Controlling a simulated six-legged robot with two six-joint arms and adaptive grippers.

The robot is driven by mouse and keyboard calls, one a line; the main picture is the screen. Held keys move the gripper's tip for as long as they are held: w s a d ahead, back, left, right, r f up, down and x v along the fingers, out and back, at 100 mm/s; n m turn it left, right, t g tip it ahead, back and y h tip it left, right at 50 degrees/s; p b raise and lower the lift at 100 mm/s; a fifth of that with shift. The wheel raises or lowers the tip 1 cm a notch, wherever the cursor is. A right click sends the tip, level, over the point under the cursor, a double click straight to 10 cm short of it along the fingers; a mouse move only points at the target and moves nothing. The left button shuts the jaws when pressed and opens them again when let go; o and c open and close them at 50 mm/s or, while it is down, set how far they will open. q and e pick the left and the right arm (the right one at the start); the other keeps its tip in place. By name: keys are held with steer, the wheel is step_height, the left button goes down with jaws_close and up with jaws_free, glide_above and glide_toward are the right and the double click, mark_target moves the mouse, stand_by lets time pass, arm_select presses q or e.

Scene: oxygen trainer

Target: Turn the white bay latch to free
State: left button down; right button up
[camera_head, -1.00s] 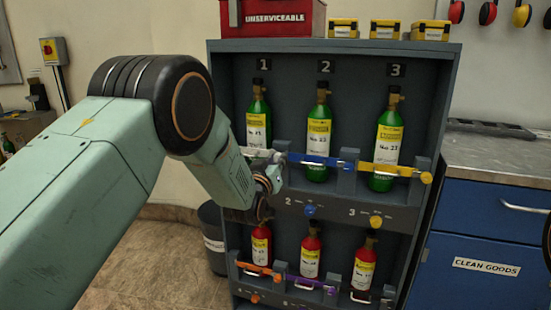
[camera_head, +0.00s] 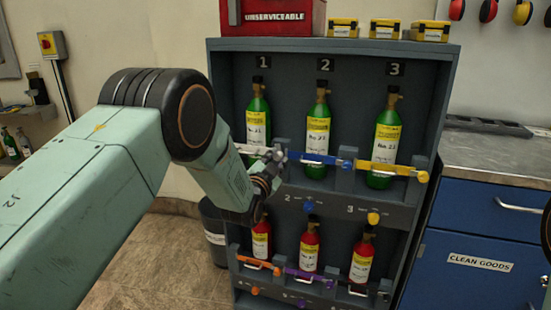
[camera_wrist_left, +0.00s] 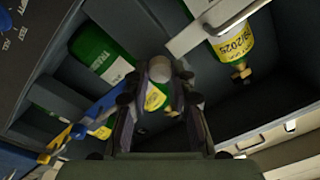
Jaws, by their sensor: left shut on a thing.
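The white latch bar (camera_head: 246,150) crosses the green bottle in bay 1 of the rack. It also shows in the left wrist view (camera_wrist_left: 205,27), near the top. My left gripper (camera_head: 273,163) is at the right end of this bar, in front of the shelf edge. In the left wrist view the gripper (camera_wrist_left: 158,85) has its fingers around a pale round knob (camera_wrist_left: 160,69), shut on it. The knob looks like the latch's end; its join to the bar is hidden by the fingers. My right gripper cannot be made out.
The blue bar (camera_head: 318,159) and yellow bar (camera_head: 390,168) cross bays 2 and 3, close right of my gripper. Below, red bottles stand behind orange (camera_head: 258,263) and purple (camera_head: 305,274) bars. A blue cabinet (camera_head: 470,235) stands right; a dark bin (camera_head: 214,238) stands lower left.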

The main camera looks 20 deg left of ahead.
arm_select(q)
steer(key=shift+m, duration=1.3)
steer(key=c, duration=1.1)
jaws_free()
steer(key=s, duration=1.2)
steer(key=shift+a+f, duration=0.2)
steer(key=shift+f, duration=0.1)
